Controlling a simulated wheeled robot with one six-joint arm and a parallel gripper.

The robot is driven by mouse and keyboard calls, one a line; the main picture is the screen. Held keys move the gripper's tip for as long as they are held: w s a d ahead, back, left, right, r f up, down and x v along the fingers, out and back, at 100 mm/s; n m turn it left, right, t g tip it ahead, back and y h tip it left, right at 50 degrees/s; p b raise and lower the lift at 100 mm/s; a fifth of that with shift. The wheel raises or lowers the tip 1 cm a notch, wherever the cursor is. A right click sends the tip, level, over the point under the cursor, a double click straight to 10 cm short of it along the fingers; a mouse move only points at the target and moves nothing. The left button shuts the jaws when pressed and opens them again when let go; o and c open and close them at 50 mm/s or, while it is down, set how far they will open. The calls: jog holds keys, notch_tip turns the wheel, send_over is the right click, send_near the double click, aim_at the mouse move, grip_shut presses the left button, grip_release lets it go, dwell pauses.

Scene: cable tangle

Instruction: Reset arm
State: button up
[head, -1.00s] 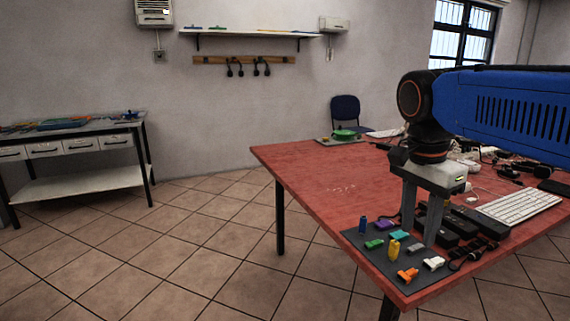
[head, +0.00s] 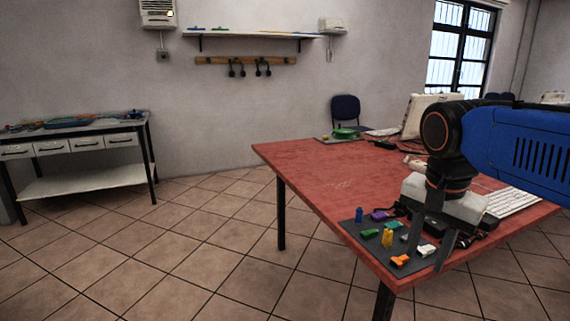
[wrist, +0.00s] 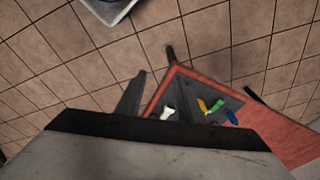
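My blue arm reaches in from the right in the head view, with my gripper (head: 425,258) pointing down over the front corner of the red table (head: 330,185). The fingers partly hide the mat. The wrist view shows the white piece (wrist: 167,112) and yellow piece (wrist: 202,106) near the fingers.
A white keyboard (head: 513,202) and dark cables or adapters, partly hidden, lie behind my gripper. A green item (head: 344,133) sits at the table's far end. A side bench (head: 70,130) stands left. The table's left middle and tiled floor are clear.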

jog(key=s+f+n+t, duration=0.1)
jog(key=s+f+n, duration=0.3)
jog(key=f+n, duration=0.1)
jog(key=s+d+f+n+t, duration=0.1)
jog(key=s+f+n+t, duration=0.1)
jog(key=f+n, duration=0.3)
notch_tip(320, 180, down, 3)
jog(key=shift+s+d+f+y, duration=0.1)
jog(key=shift+s+d+y, duration=0.25)
jog(key=shift+s, duration=0.55)
